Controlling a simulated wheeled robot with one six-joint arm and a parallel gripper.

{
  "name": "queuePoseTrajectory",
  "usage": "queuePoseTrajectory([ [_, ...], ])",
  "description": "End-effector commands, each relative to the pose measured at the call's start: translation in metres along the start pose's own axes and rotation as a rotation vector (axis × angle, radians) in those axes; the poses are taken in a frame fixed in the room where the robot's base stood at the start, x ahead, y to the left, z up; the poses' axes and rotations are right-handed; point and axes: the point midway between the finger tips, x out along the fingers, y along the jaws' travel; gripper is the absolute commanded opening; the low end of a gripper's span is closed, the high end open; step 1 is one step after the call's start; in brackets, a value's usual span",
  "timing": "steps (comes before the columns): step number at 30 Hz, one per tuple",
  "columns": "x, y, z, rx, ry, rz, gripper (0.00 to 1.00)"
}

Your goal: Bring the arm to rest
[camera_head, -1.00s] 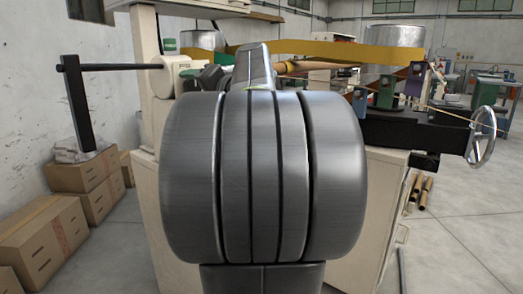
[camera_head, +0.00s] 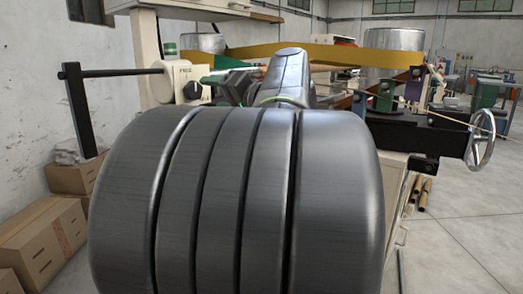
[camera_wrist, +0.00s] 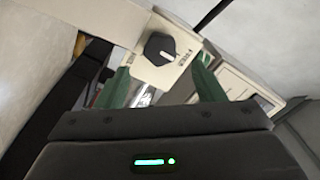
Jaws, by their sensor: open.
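My gripper (camera_wrist: 160,82) shows in the wrist view with its two green fingers apart and nothing between them. A black rotary knob (camera_wrist: 159,48) on a cream switch box (camera_wrist: 150,72) lies beyond the fingertips, apart from them as far as I can tell. In the head view the knob (camera_head: 193,91) and its cream box (camera_head: 181,84) are just left of my gripper. My large grey arm links fill the lower middle of the head view and hide part of the gripper and the machine behind.
A black post (camera_head: 77,108) with a horizontal rod stands at the left. Cardboard boxes (camera_head: 42,236) lie on the floor at the lower left. A yellow band (camera_head: 350,54) crosses behind my arm.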

Motion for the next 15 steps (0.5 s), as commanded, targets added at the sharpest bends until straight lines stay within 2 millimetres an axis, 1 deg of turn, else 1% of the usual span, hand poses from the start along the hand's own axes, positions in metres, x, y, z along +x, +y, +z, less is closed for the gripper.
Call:
queuePoseTrajectory([
  [1, -0.009, 0.000, -0.002, 0.000, 0.005, 0.003, 0.62],
  [3, -0.019, -0.001, -0.002, -0.001, 0.004, 0.003, 0.62],
  [12, -0.055, 0.000, -0.001, 0.000, 0.003, 0.003, 0.62],
  [14, -0.061, -0.001, -0.001, 0.000, 0.003, 0.002, 0.62],
  [15, -0.052, 0.001, 0.001, 0.000, -0.003, -0.002, 0.62],
])
